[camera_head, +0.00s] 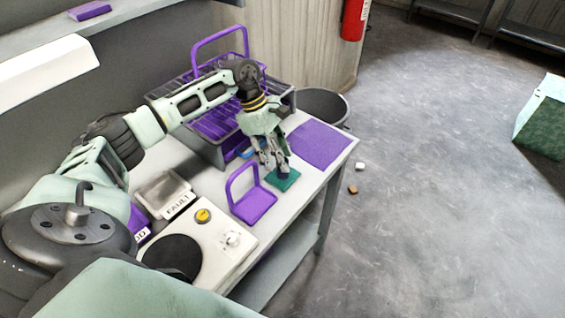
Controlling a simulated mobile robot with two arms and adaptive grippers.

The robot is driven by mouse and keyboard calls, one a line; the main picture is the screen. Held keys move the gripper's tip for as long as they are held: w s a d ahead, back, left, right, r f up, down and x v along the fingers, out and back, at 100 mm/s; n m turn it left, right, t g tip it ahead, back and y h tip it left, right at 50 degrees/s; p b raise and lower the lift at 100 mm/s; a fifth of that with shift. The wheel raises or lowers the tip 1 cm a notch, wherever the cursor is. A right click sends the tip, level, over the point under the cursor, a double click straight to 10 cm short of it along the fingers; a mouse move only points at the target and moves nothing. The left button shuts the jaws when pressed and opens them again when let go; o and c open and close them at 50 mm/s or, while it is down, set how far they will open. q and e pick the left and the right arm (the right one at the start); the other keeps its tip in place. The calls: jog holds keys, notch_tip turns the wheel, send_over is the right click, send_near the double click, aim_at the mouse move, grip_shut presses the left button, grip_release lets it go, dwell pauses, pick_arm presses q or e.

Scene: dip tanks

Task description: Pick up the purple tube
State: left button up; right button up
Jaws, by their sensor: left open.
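I cannot make out a separate purple tube; the gripper and the basket may hide it. My left gripper (275,167) points down over the right part of the table, open, just above or at a small teal pad (285,181). A dark shape by its fingertips is too small to identify. A purple wire basket (219,33) with a raised handle and slotted rack stands behind my left forearm, partly hidden by it. A purple carrier with an upright loop handle (254,205) stands in front of the gripper. My right gripper is not in view.
A flat purple mat (319,145) lies at the table's right end. A dark bin (323,104) is behind the table. Two small blocks lie on the floor.

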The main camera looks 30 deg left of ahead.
pick_arm(q)
jog(key=shift+d+f, duration=0.25)
jog(key=shift+f, duration=0.4)
jog(key=shift+c, duration=0.5)
grip_shut()
jog(key=shift+r, duration=0.15)
